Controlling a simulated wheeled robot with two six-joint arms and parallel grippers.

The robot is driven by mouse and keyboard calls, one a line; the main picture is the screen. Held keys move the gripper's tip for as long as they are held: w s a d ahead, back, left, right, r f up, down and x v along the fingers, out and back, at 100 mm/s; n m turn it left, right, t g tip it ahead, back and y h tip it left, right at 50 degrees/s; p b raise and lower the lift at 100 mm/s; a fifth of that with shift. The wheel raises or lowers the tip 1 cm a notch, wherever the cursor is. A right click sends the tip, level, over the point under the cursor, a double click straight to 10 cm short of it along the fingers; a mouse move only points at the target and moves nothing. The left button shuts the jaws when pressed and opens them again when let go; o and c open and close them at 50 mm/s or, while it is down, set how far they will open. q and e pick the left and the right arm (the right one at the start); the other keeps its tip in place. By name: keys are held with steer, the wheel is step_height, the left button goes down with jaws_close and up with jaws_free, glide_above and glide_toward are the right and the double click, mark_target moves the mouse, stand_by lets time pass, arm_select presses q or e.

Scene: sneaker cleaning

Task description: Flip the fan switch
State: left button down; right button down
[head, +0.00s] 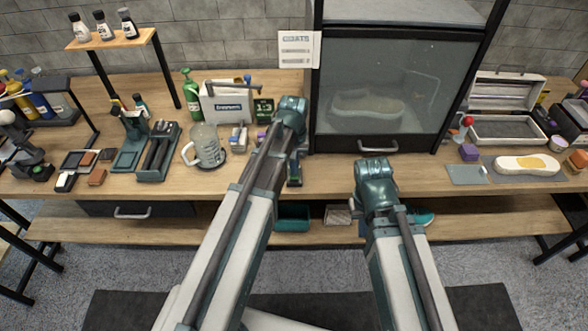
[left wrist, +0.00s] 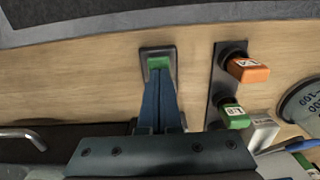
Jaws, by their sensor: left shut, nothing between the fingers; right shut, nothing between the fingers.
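A green rocker switch (left wrist: 158,62) in a dark square frame shows in the left wrist view, set on the wooden table. My left gripper (left wrist: 162,76) is shut and empty, with its blue fingertips right at the near edge of the switch; I cannot tell whether they touch. In the head view the left gripper (head: 294,178) points down at the table's front part, left of the glass-fronted cabinet, and hides the switch. My right gripper (head: 362,227) is shut and mostly hidden behind its own arm, in front of the table edge.
An orange labelled block (left wrist: 248,70) and a green labelled block (left wrist: 235,116) sit on a dark plate right of the switch. The cabinet (head: 380,90) with a shoe inside stands behind. A clear mug (head: 206,147) is to the left. A white sole (head: 525,165) lies far right.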

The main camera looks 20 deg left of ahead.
arm_select(q)
steer(key=shift+w+a+r, duration=0.1)
steer(key=shift+w, duration=0.25)
steer(key=shift+r, duration=0.15)
step_height(320, 180, up, 14)
steer(key=p, duration=1.4)
steer(key=shift+f, duration=0.2)
steer(key=shift+s+d, duration=0.4)
steer(key=shift+s, duration=0.35)
